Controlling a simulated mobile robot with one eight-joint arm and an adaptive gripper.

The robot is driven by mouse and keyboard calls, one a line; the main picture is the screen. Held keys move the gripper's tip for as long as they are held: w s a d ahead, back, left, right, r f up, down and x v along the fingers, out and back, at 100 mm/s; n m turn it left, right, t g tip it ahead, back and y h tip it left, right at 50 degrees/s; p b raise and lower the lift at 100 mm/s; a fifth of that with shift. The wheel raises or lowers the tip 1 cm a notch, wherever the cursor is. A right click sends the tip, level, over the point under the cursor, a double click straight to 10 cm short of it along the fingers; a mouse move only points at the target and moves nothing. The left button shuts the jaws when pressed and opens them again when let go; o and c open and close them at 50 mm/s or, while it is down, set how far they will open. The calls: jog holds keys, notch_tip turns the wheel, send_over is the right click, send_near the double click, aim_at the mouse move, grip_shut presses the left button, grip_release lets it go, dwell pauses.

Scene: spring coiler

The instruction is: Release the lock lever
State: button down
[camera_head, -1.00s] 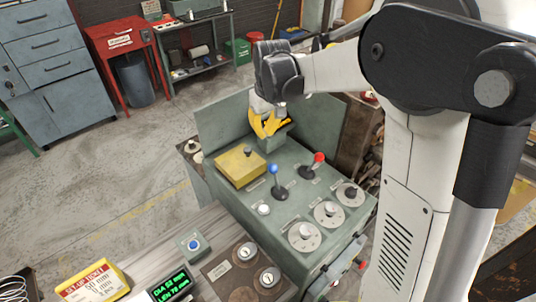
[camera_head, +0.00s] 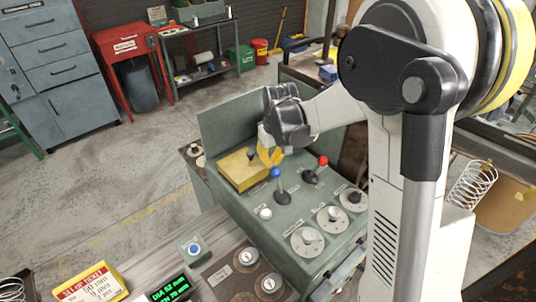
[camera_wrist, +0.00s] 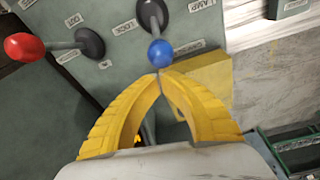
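The grey-green console (camera_head: 225,123) carries two levers with black bases. One has a blue ball (camera_head: 275,172); the other has a red ball (camera_head: 322,160). In the wrist view the blue ball (camera_wrist: 160,53) shows just beyond my fingertips, and the red ball (camera_wrist: 25,47) is at far left. Small labels sit by the bases; one by the blue lever seems to read LOCK. My gripper (camera_wrist: 159,75) has its yellow fingertips together with nothing between them. In the head view my gripper (camera_head: 272,162) is just behind the blue ball. Contact cannot be told.
A yellow box (camera_head: 238,174) sits on the console left of the levers. Round dials (camera_head: 306,240) and a white knob (camera_head: 265,213) are nearer the front. A blue-button box (camera_head: 194,248) and a green display (camera_head: 168,288) stand on the bench at front left.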

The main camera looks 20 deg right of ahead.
jog(key=shift+s+d, duration=0.1)
jog(key=shift+s, duration=0.05)
dwell(0.4)
jog(key=shift+s+d+r+t, duration=0.1)
jog(key=shift+s+r+t, duration=0.1)
jog(key=shift+s+t, duration=0.15)
jog(key=shift+s+d+r+t, duration=0.1)
jog(key=shift+s+r+t, duration=0.1)
jog(key=shift+t, duration=0.15)
jog(key=s+d+r+t+y+b, duration=0.1)
jog(key=s+d+t+y+b, duration=0.1)
jog(key=s, duration=0.4)
jog(key=shift+s+d+t+b, duration=0.35)
jog(key=shift+t+b, duration=0.15)
jog(key=shift+t, duration=0.4)
jog(key=shift+w+r, duration=0.15)
